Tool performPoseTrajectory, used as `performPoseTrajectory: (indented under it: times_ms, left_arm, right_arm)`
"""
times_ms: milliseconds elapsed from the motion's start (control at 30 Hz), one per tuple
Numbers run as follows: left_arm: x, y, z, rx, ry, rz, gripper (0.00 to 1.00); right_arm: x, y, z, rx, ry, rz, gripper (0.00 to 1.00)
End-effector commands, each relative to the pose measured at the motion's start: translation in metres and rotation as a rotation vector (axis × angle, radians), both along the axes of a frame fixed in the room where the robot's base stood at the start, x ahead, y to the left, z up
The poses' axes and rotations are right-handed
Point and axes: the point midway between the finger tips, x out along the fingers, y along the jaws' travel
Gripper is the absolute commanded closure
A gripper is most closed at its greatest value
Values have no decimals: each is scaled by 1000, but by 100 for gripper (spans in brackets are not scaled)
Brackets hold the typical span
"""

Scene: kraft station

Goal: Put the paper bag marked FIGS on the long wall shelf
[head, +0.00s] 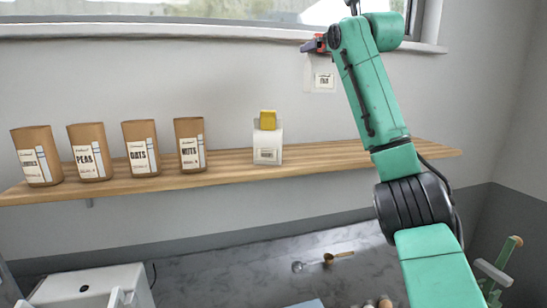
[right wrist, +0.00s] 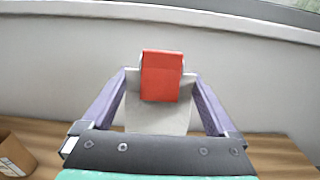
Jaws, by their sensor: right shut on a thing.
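My right gripper (head: 318,44) is shut on a pale paper bag (head: 321,78) with a red clip at its top. The bag hangs upright above the long wooden wall shelf (head: 340,156), clear of it and close to the wall. Its white label has a short dark word, too small to read surely. In the right wrist view the red clip (right wrist: 162,76) sits between the purple fingers of the gripper (right wrist: 160,72), with the pale bag (right wrist: 160,116) below and the shelf (right wrist: 280,152) under it. My left gripper is not in view.
Several brown bags, among them PEAS (head: 88,152), OATS (head: 141,148) and NUTS (head: 189,145), stand on the left of the shelf. A white bag with a yellow clip (head: 268,140) stands mid-shelf. Shelf to its right looks free. A window sill (head: 200,30) runs above.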

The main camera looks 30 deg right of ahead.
Motion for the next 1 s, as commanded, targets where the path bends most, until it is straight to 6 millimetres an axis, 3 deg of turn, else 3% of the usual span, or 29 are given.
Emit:
performPoseTrajectory:
  times_ms: [67,167,400,600,800,1000]
  left_arm:
    - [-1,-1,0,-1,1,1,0]
    - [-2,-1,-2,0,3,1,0]
    - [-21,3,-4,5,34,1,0]
    - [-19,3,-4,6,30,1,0]
    - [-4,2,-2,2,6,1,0]
    - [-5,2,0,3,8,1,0]
  right_arm:
    - [-1,0,-1,-1,-4,0,100]
    - [0,-1,-18,-3,1,-2,100]
    - [-1,-1,-85,-5,5,-3,100]
    - [-2,-1,-136,-4,3,-3,100]
    - [-3,0,-160,-1,-4,-1,100]
    - [-2,1,-187,0,2,0,100]
